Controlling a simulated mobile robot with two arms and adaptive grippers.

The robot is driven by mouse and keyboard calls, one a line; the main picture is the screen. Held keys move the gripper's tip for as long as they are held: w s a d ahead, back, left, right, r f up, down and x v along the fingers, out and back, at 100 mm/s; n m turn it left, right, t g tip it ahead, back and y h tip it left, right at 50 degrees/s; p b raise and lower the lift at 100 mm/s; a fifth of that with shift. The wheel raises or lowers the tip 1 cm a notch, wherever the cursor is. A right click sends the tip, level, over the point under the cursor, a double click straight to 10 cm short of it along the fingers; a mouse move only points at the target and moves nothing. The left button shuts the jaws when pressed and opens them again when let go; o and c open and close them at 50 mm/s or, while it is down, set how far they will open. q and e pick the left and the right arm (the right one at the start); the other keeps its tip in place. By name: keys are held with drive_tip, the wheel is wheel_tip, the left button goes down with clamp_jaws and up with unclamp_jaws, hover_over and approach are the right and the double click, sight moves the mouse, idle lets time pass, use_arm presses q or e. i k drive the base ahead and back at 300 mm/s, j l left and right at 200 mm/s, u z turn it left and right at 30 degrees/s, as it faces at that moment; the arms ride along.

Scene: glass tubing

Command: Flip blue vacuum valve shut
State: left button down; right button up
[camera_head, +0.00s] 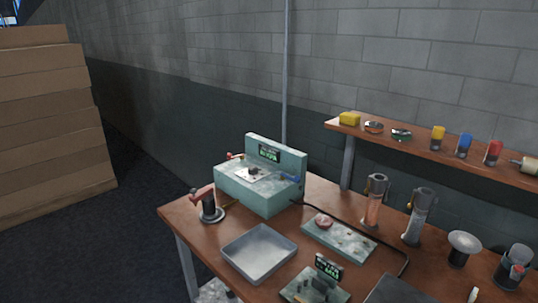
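A pale green machine box (245,196) with an upright back panel and a small lit display (269,153) stands at the back left of the table. A small blue valve handle (290,178) sticks out at the box's right side, near its front edge. It is too small to tell whether it is open or shut. An orange-red handle (236,156) sits at the box's back left. Neither of my grippers shows in the head view.
The wooden table (192,239) also holds a grey tray (259,252), a red-topped stand (208,207), a flat green plate (340,238) and two upright cylinders (374,206). A wall shelf (428,152) is at the right. Stacked boxes (45,130) stand at the left.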

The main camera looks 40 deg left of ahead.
sight(284, 176)
drive_tip(key=j+u, duration=0.1)
drive_tip(key=j, duration=0.55)
drive_tip(key=i+j+u, duration=0.1)
drive_tip(key=j, duration=1.2)
drive_tip(key=i+j+u, duration=0.15)
drive_tip(key=j, duration=0.5)
